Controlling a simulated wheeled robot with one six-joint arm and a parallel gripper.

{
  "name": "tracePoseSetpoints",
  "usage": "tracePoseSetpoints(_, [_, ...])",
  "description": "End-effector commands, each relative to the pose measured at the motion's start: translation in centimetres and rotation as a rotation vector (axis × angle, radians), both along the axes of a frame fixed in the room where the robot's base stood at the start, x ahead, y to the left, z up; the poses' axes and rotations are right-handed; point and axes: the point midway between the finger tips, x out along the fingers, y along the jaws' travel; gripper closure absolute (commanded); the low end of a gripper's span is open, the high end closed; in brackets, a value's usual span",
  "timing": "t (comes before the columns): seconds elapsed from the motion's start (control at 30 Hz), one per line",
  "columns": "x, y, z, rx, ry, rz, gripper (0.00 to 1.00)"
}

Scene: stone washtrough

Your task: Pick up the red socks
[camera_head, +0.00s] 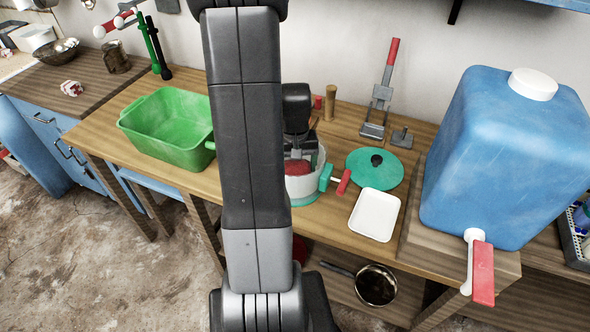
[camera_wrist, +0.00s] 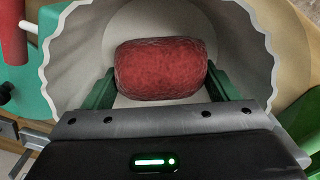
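The red socks (camera_wrist: 160,70) are a rolled, rough-textured bundle inside a pale round pot (camera_wrist: 75,68) with a wavy rim. In the head view, the red socks (camera_head: 297,167) show just under my gripper (camera_head: 298,150), inside the pot (camera_head: 305,188). In the wrist view, the two green fingers of my gripper (camera_wrist: 160,76) stand at the left and right ends of the bundle. They look spread; whether they touch it cannot be told. The undersides of the socks are hidden.
A teal lid (camera_head: 372,172) and white tray (camera_head: 375,214) lie right of the pot. A large blue water container (camera_head: 490,150) stands further right. A green basin (camera_head: 168,125) is on the left. A pan (camera_head: 376,285) sits on the lower shelf.

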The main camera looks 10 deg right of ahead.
Motion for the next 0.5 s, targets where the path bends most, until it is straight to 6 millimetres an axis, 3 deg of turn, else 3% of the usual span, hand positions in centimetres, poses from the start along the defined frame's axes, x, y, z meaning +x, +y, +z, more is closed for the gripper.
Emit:
tracePoseSetpoints(0.03, [0.00,0.00,0.01,0.000,0.000,0.000,0.29])
tracePoseSetpoints(0.13, [0.01,0.00,0.02,0.000,0.000,0.000,0.47])
tracePoseSetpoints(0.5, [0.08,-0.02,1.00,0.000,-0.003,0.000,0.47])
